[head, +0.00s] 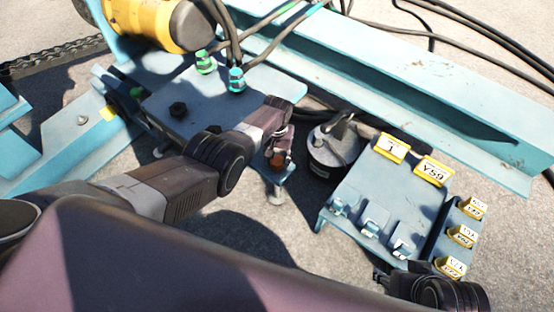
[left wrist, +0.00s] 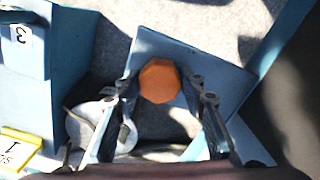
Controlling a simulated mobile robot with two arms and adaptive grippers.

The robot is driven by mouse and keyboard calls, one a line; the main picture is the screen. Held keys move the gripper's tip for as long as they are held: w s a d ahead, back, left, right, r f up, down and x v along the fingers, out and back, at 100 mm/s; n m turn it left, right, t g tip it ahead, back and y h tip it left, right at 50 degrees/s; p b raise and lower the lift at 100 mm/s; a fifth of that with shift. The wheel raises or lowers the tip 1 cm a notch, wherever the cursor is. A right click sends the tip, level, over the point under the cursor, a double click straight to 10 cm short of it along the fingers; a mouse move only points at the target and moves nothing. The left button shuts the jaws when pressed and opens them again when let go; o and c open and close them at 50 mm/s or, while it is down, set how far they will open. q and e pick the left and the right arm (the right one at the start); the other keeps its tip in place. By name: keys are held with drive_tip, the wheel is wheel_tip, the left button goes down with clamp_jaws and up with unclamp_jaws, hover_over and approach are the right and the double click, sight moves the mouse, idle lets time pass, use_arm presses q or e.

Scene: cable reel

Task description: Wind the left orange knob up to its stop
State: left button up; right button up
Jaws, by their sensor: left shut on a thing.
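The orange knob (left wrist: 160,81) is a many-sided knob beside a blue plate in the left wrist view. My left gripper (left wrist: 161,93) has one finger on each side of it and is shut on it. In the head view the knob (head: 280,160) shows only as a small orange-brown patch, mostly hidden by my left gripper (head: 279,145), at the right edge of the blue bracket plate (head: 215,105). My right gripper (head: 386,279) shows in part at the lower right, by the tagged blue panel; its fingers are too unclear to tell their state.
A blue panel (head: 385,195) with yellow tags and several small levers stands right of the knob. A round grey metal part (head: 333,147) sits between them. A blue beam (head: 400,75) and black cables run behind. A yellow cylinder (head: 150,22) is at the upper left.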

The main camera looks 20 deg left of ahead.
sight(277, 160)
use_arm(q)
drive_tip(key=n, duration=0.4)
drive_tip(key=shift+n, duration=0.4)
idle(0.4)
drive_tip(key=o, duration=1.1)
drive_tip(key=shift+o, duration=0.2)
drive_tip(key=shift+w+r, duration=0.1)
drive_tip(key=shift+r, duration=0.55)
wheel_tip(277, 160, up, 11)
drive_tip(key=shift+f, duration=0.15)
